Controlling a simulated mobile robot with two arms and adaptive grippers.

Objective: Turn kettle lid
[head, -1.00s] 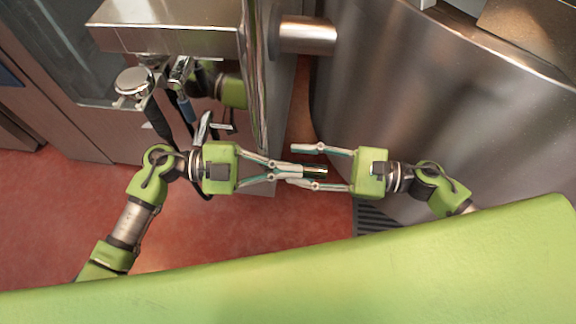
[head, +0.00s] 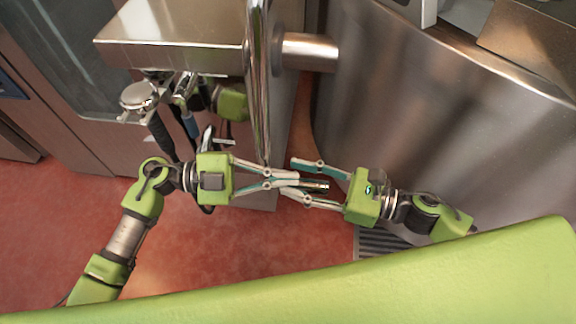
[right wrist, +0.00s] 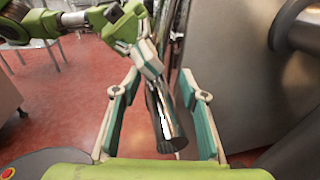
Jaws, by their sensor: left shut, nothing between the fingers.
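A shiny metal handle end (head: 316,187) shows between the fingers of my right gripper (head: 289,178). In the right wrist view the handle (right wrist: 168,125) lies between the spread fingers of my right gripper (right wrist: 160,88), which are open with gaps beside it. My left gripper (head: 297,178) is shut and empty, its tips overlapping the handle area in the head view. It also shows in the right wrist view (right wrist: 150,62) at the handle's far end. A long chrome piece (head: 258,85), possibly the lid seen edge-on, stands above the left fingers. The steel kettle wall (head: 400,110) is at right.
A steel housing (head: 170,35) with a short thick pipe (head: 310,52) is at top. A chrome hand sprayer (head: 140,97) and dark hoses hang left of the grippers. A floor grate (head: 385,242) is at lower right. Red floor (head: 50,230) is open at left.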

